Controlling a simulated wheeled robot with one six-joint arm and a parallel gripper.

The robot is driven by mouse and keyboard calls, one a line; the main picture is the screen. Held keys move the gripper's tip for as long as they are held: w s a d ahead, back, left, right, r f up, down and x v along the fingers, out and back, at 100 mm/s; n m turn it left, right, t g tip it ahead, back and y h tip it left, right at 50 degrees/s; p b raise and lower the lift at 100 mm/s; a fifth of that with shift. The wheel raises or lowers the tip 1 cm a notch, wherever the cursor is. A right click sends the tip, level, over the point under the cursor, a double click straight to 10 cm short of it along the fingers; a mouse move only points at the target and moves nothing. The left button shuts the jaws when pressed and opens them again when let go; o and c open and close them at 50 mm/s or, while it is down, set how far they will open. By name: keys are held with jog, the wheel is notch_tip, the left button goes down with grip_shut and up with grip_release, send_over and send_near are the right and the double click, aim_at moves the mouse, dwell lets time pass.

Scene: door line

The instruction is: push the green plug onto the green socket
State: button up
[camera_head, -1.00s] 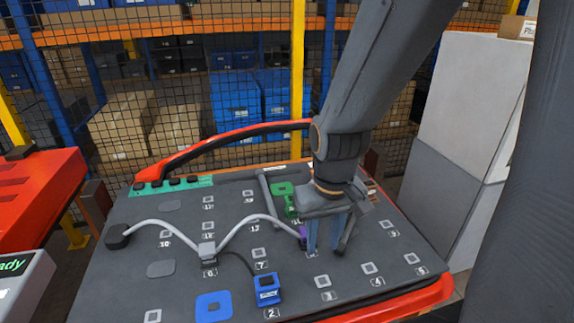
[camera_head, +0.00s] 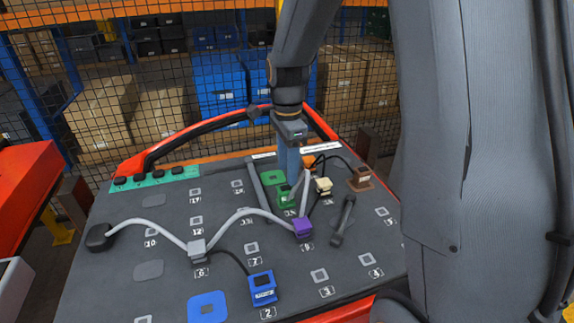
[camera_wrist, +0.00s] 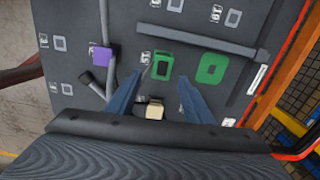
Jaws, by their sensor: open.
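My gripper (camera_head: 290,172) is open and points down over the back of the panel, partly hiding the area behind the plug. In the wrist view its blue fingers (camera_wrist: 161,78) lie on either side of the plug. I cannot tell how high they are above it.
A purple plug (camera_head: 302,228) with a grey cable, a cream plug (camera_head: 323,187) and a brown plug (camera_head: 362,178) stand near. A raised grey bar (camera_head: 256,184) runs left of the green socket. A dark lever-like piece (camera_head: 343,220) lies right of the purple plug.

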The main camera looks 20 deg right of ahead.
aim_at(287, 187)
jog(key=shift+w+f+m, duration=0.1)
jog(key=shift+w+m, duration=0.1)
jog(key=shift+m, duration=0.1)
jog(key=shift+f, duration=0.3)
jog(key=shift+f+p, duration=0.7)
jog(key=shift+f, duration=2.8)
jog(key=shift+c, duration=0.2)
grip_shut()
jog(key=shift+r+p, duration=0.3)
jog(key=shift+r, duration=0.05)
